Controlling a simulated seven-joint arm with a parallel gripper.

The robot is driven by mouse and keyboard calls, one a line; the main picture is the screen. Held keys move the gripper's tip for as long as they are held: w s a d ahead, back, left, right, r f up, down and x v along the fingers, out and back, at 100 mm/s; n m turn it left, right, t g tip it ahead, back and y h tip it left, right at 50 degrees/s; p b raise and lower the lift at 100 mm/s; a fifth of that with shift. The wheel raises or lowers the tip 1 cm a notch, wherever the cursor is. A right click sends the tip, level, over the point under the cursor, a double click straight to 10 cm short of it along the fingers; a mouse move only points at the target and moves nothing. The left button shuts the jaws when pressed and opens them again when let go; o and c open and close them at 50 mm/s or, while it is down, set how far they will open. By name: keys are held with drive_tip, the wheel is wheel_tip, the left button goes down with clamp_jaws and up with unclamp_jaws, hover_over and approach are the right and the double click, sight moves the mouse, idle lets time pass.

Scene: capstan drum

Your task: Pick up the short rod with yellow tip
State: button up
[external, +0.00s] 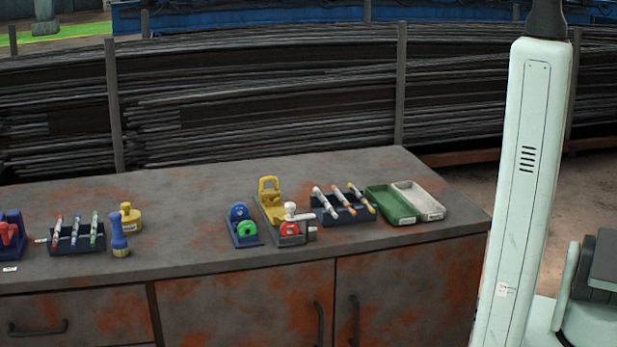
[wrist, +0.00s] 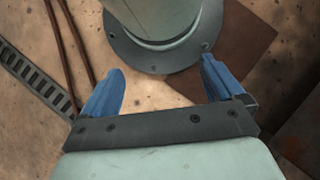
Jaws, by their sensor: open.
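The short rod with the yellow tip (external: 361,198) leans in a dark rack (external: 346,216) on the rusty workbench in the external view. It is the rightmost rod there, beside a rod with an orange tip (external: 343,201) and a rod with a white tip (external: 325,203). My gripper (wrist: 160,68) shows only in the wrist view, with its two blue fingers spread apart and nothing between them. It points down at the floor, away from the bench. The rods are not visible in the wrist view.
Green (external: 390,206) and white (external: 418,201) trays sit just right of the rack. Yellow and blue fixtures with a red-and-white part (external: 291,230) stand to its left. Another rod rack (external: 76,238) is at far left. The bench middle (external: 180,215) is clear.

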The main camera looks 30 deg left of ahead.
drive_tip(key=shift+s, duration=0.15)
drive_tip(key=c, duration=0.8)
drive_tip(key=shift+c, duration=0.2)
